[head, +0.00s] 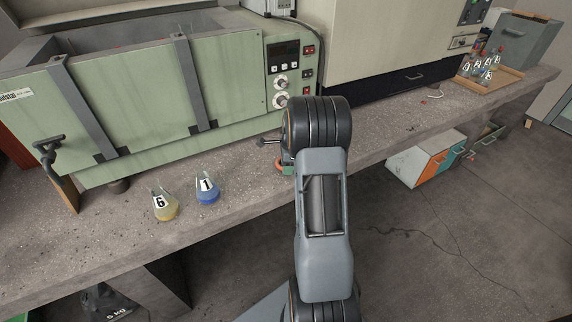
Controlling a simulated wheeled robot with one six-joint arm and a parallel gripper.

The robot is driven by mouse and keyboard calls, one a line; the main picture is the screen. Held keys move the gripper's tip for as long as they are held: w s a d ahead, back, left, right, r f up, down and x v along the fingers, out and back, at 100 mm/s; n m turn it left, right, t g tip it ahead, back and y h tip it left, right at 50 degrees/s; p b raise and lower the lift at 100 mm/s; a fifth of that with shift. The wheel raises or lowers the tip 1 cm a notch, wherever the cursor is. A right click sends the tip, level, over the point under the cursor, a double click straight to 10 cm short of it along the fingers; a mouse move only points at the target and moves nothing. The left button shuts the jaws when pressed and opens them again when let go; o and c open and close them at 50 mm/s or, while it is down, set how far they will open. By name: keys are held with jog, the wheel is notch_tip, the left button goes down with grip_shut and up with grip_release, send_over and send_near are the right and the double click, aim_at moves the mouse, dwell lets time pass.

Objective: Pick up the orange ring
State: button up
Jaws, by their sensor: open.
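A small piece of an orange ring (280,167) shows on the concrete bench (240,205), just left of my arm and below the front of the green machine. My arm covers its right part, so I cannot tell its full shape or whether anything touches it. My arm rises through the middle of the head view and bends at a dark joint.
Flasks labelled 6 (164,205) and 1 (207,190) stand left of the ring near the bench's front edge. A wooden tray (490,77) of flasks is far right.

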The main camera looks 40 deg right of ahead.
jog(key=c, duration=0.7)
jog(key=shift+r, duration=0.15)
